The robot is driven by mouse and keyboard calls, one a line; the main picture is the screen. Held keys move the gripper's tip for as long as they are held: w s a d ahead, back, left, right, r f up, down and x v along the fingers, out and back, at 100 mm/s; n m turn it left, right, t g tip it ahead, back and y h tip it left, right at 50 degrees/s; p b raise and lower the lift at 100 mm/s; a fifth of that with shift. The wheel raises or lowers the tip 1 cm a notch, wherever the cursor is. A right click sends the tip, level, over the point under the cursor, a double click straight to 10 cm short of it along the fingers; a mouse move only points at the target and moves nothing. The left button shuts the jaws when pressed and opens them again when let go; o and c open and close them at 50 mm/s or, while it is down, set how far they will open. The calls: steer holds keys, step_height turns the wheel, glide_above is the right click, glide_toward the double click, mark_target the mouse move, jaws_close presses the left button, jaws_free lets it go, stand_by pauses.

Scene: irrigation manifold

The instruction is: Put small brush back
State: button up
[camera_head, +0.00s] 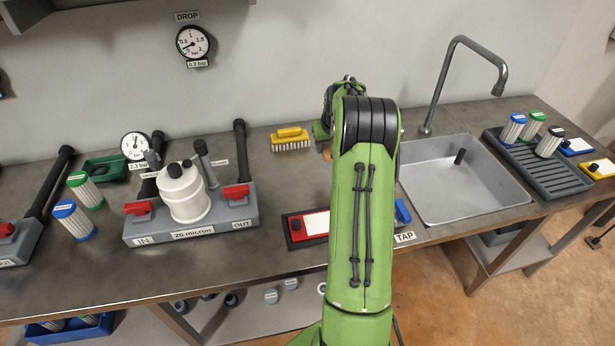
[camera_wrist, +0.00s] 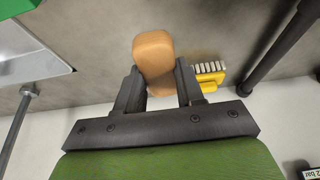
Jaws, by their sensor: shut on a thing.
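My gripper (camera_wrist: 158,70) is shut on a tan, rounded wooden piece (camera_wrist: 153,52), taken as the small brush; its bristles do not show. In the head view a tan bit of the small brush (camera_head: 326,153) peeks out left of my arm, which hides most of my gripper. A yellow brush (camera_head: 290,138) with pale bristles lies on the counter near the back wall, left of my arm. In the wrist view the yellow brush (camera_wrist: 209,82) is just right of my gripper, apart from the held piece.
The sink (camera_head: 465,180) and its tall tap (camera_head: 455,70) are right of my arm. The filter manifold (camera_head: 190,215) with red valves stands left. A dark tray with a red edge (camera_head: 300,232) is partly behind my arm. Clear counter lies around the yellow brush.

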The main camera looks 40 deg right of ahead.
step_height(320, 180, down, 9)
steer(key=shift+f+b, duration=0.2)
steer(key=shift+b, duration=0.8)
steer(key=shift+s, duration=0.1)
steer(key=shift+f, duration=0.25)
steer(key=o, duration=1.1)
steer(key=shift+r, duration=0.1)
